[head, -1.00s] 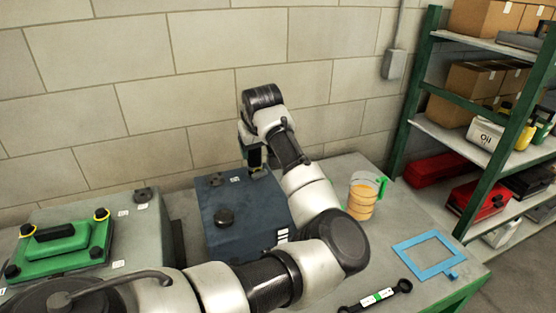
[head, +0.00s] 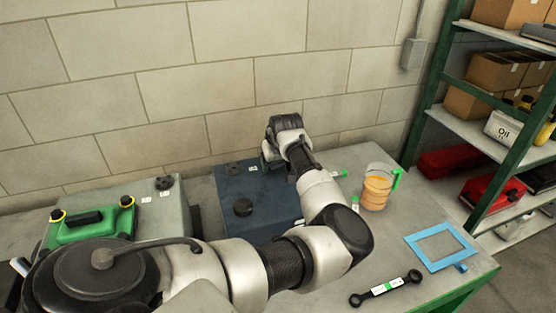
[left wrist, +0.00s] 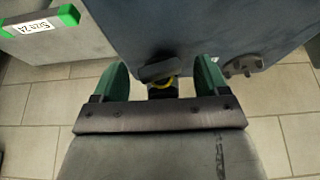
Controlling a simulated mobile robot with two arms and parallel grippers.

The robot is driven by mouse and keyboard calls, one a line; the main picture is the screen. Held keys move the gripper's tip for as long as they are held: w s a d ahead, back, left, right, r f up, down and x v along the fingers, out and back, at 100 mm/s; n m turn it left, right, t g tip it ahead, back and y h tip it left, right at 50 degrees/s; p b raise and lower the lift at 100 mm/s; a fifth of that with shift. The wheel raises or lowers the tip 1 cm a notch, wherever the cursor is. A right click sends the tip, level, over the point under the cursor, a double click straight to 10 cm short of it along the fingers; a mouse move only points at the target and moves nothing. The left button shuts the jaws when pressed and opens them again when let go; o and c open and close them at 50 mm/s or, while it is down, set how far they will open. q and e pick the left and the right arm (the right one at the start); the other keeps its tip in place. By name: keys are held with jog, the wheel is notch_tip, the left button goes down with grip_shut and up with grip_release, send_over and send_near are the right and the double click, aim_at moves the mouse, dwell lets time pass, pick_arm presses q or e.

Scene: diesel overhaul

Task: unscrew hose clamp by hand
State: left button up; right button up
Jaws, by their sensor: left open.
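My left gripper (left wrist: 160,78) is open, with one green finger on each side of the knob and gaps between. I cannot tell whether either finger touches it. In the head view, my left gripper (head: 268,153) is at the far edge of the blue block (head: 226,190), partly hidden by its own wrist. The clamp is hidden there. My right gripper is not in view.
A jug of orange liquid (head: 376,187) stands right of my left arm. A blue frame (head: 412,248) and a black wrench (head: 387,288) lie near the front right. A grey block with a green cover (head: 93,222) is at left. The wall is close behind.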

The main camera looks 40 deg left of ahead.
pick_arm(q)
jog(key=shift+f, duration=0.1)
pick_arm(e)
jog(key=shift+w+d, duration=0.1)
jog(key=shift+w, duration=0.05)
pick_arm(q)
jog(key=c, duration=0.9)
jog(key=shift+s+a+t+h+p, duration=0.15)
jog(key=shift+t+h+p, duration=0.25)
jog(key=shift+t+p, duration=0.35)
jog(key=shift+s+n+t+h, duration=0.1)
jog(key=shift+n+t+h, duration=0.35)
jog(key=shift+t, duration=0.7)
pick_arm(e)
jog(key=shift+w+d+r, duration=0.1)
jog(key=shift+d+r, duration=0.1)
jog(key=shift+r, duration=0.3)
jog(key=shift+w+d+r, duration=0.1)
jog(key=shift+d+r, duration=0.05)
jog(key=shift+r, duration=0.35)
pick_arm(q)
jog(key=o, duration=0.9)
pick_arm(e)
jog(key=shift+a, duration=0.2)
